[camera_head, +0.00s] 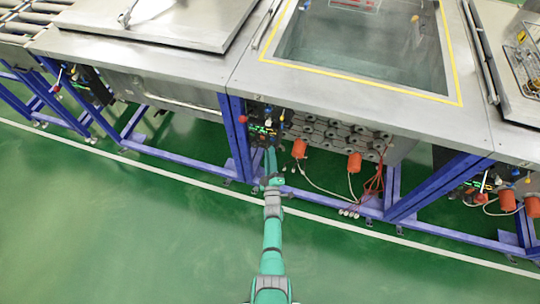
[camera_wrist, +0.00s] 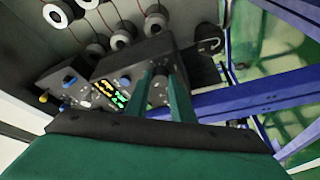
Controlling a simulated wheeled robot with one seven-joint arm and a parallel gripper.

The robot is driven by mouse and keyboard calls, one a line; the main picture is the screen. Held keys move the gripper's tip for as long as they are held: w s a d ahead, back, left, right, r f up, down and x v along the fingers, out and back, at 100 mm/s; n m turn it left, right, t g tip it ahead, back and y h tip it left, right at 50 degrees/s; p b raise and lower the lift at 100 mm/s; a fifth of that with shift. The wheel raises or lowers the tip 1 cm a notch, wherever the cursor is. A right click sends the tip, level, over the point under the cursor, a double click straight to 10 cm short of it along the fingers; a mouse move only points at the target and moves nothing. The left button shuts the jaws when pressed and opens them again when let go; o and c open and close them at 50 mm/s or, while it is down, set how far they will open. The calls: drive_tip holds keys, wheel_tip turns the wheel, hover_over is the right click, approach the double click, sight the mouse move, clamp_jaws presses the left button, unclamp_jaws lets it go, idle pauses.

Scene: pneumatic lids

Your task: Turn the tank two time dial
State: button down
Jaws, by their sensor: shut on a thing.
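The control box (camera_wrist: 112,80) is a dark panel with blue knobs, a yellow button and a lit yellow-green display. In the head view the box (camera_head: 262,128) sits small under the left end of the middle tank (camera_head: 350,85). My gripper (camera_wrist: 160,80) reaches the right part of the box face, and its two green fingers are shut on a small dark dial (camera_wrist: 158,93). The dial is mostly hidden between the fingers, so its setting cannot be read. In the head view my gripper (camera_head: 270,150) is small at the box, its fingertips unclear.
Blue frame legs (camera_head: 235,135) stand left of the box, and a blue beam (camera_wrist: 250,97) runs to the right in the wrist view. Orange units (camera_head: 299,149) with loose cables hang under the tank. The green floor (camera_head: 130,230) in front is clear.

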drive_tip(key=c, duration=1.5)
unclamp_jaws()
drive_tip(key=shift+c, duration=0.2)
drive_tip(key=shift+s, duration=0.1)
drive_tip(key=s+f, duration=0.1)
drive_tip(key=s, duration=0.9)
drive_tip(key=shift+s+d+f, duration=0.25)
drive_tip(key=shift+f, duration=0.1)
drive_tip(key=shift+s, duration=0.2)
